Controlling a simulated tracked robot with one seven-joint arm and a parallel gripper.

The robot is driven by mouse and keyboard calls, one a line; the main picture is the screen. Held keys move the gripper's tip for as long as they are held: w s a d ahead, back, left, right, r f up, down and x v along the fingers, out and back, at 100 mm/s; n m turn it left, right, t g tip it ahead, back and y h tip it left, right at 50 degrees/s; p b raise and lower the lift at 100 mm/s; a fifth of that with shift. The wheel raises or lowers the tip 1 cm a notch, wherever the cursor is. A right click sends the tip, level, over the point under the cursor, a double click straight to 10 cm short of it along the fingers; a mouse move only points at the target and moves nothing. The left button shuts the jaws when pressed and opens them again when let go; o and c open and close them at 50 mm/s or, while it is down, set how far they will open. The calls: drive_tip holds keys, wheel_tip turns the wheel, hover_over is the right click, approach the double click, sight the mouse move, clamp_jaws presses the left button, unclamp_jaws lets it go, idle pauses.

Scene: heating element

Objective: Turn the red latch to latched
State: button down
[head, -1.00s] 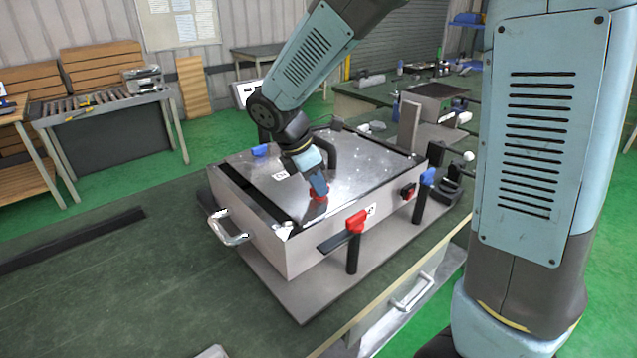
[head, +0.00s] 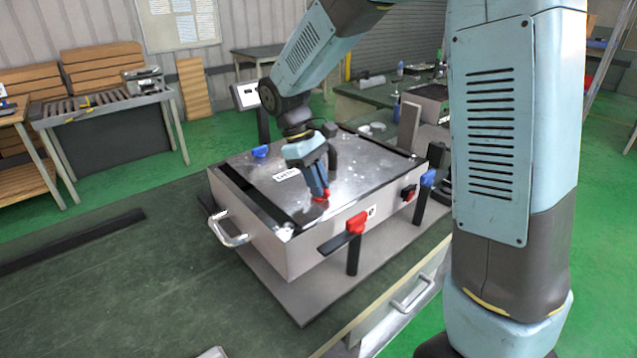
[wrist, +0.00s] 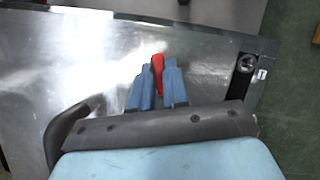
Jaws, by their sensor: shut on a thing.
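The red latch (wrist: 157,62) is on the shiny metal top of the box (head: 268,180), near its front edge. In the head view the red latch (head: 321,196) shows just under my fingertips. My gripper (head: 317,190) points down at the box top and is shut on the red latch.
A red clamp (head: 356,223) and a blue clamp (head: 428,178) stand along the box's front side. A blue piece (head: 260,151) sits at the back edge. A metal handle (head: 228,232) sticks out at the left. The green bench (head: 120,290) is mostly clear on the left.

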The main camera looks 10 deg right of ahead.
drive_tip(key=shift+w+m+g+y, duration=0.1)
drive_tip(key=shift+m+g+y, duration=0.35)
drive_tip(key=shift+m, duration=1.25)
drive_tip(key=shift+d+m, duration=0.1)
drive_tip(key=shift+m, duration=0.2)
drive_tip(key=c, duration=1.1)
unclamp_jaws()
drive_tip(key=v, duration=1.3)
drive_tip(key=shift+w+r, duration=0.15)
drive_tip(key=shift+r, duration=0.15)
